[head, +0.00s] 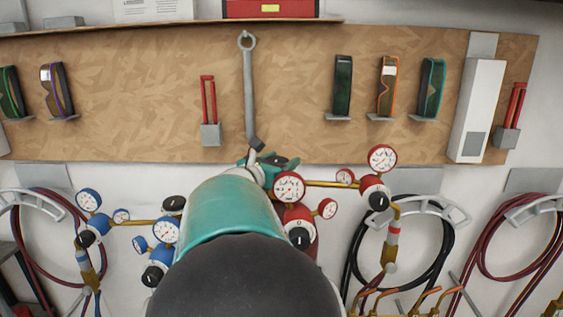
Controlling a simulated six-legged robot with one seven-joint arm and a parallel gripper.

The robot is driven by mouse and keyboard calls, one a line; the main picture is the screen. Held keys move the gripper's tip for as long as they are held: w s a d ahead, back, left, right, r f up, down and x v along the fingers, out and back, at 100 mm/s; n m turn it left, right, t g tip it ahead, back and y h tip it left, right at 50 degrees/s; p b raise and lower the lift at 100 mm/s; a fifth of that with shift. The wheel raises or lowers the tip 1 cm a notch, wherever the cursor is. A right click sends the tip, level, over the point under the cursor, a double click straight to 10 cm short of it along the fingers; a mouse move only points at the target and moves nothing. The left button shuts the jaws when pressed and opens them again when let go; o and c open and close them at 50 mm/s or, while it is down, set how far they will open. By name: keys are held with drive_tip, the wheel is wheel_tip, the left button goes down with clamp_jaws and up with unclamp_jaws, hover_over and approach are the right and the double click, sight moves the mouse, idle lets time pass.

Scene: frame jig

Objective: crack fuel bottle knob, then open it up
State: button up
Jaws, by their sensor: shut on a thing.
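My gripper (256,152) is at the far end of my arm, small and partly hidden by the arm's teal and black links. It is shut at a dark green knob (281,160) on top of the fuel bottle; the exact contact is hard to see. A little of the red fuel bottle (312,248) shows to the right of my arm; the rest is hidden. Beside the knob is a red regulator with a white-faced gauge (289,187), a smaller gauge (327,208) and a black adjusting knob (299,238).
A second red regulator (376,194) stands close right, joined by a brass pipe. Blue regulators (96,224) stand left. Coiled hoses (352,270) hang on the wall.

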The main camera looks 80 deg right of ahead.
drive_tip(key=shift+w+n+t+h, duration=0.1)
drive_tip(key=shift+n+t+h, duration=0.3)
drive_tip(key=shift+n+t, duration=0.7)
drive_tip(key=shift+t, duration=0.4)
drive_tip(key=o, duration=1)
drive_tip(key=shift+d, duration=0.15)
drive_tip(key=shift+m+g, duration=0.3)
